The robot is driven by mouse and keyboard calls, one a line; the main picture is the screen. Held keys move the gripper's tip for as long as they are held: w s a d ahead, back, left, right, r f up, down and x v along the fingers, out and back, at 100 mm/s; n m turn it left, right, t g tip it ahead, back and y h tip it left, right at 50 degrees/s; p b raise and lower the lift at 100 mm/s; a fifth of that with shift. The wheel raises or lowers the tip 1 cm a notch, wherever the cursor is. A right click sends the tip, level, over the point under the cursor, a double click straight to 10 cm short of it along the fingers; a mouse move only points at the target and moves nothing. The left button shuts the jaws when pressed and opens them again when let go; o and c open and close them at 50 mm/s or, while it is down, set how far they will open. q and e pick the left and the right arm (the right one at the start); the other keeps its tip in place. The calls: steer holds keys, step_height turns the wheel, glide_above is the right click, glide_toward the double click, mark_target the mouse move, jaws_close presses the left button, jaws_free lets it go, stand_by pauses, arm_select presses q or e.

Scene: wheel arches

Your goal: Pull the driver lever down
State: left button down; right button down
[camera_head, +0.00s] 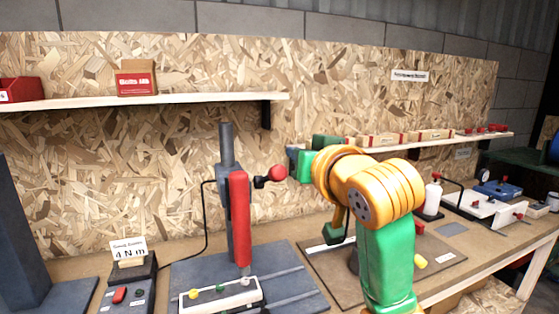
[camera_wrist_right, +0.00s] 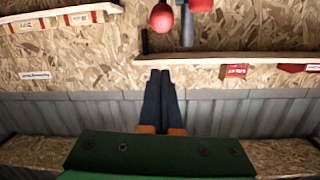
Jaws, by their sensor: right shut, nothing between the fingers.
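The red driver (camera_head: 240,218) stands upright on a grey post (camera_head: 226,146) fixed to a dark base plate (camera_head: 188,277). Its lever ends in a round red knob (camera_head: 278,173) that sticks out to the right, at a raised height. In the right wrist view the red knob (camera_wrist_right: 162,17) shows at the top edge, beyond my fingertips and apart from them. My right gripper (camera_wrist_right: 160,72) is shut and empty, its two dark fingers together. In the head view the green hand is just right of the knob, its fingers hidden. My left gripper is out of view.
A wooden shelf (camera_head: 150,101) with a red-labelled box (camera_head: 136,79) hangs above the driver. A torque display (camera_head: 129,252) and a small button box (camera_head: 127,297) stand to its left. A tray with coloured pegs (camera_head: 220,295) sits in front. Other fixtures fill the bench's right.

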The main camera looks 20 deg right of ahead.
steer(key=r, duration=0.1)
steer(key=p, duration=0.6)
glide_above(282, 172)
steer(key=w, duration=0.2)
steer(key=shift+s+d+f, duration=0.2)
steer(key=shift+d+f, duration=0.1)
steer(key=shift+d, duration=0.05)
steer(key=f, duration=0.1)
steer(key=s+f, duration=0.1)
steer(key=f+p, duration=0.1)
steer(key=shift+s+a+f, duration=0.15)
steer(key=shift+a+f, duration=0.15)
steer(key=shift+s+f, duration=0.25)
steer(key=shift+w+f, duration=0.1)
